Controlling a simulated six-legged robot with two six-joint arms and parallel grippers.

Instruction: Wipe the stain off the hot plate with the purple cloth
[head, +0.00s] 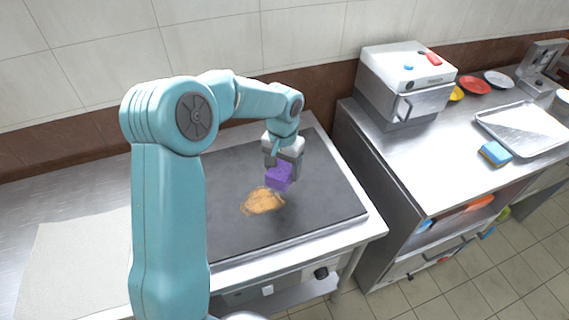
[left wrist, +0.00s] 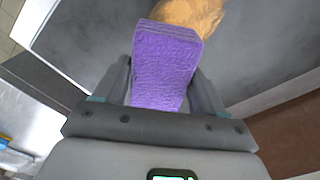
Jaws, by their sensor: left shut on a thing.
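The purple cloth (head: 279,177) is a thick folded block held in my left gripper (head: 283,158), which is shut on it. In the left wrist view the cloth (left wrist: 165,65) sits between the two fingers of the gripper (left wrist: 165,90). The orange-brown stain (head: 262,202) lies on the dark hot plate (head: 325,205), just in front and left of the cloth. The stain also shows in the left wrist view (left wrist: 190,12), just beyond the cloth's far end. I cannot tell whether the cloth touches the plate. My right gripper is not in view.
A steel counter (head: 400,150) stands to the right, across a narrow gap. It holds a boxy steel appliance (head: 405,85), a blue-and-yellow sponge (head: 495,153), a metal tray (head: 525,128) and several coloured plates. A pale board (head: 75,265) lies at the left. A tiled wall is behind.

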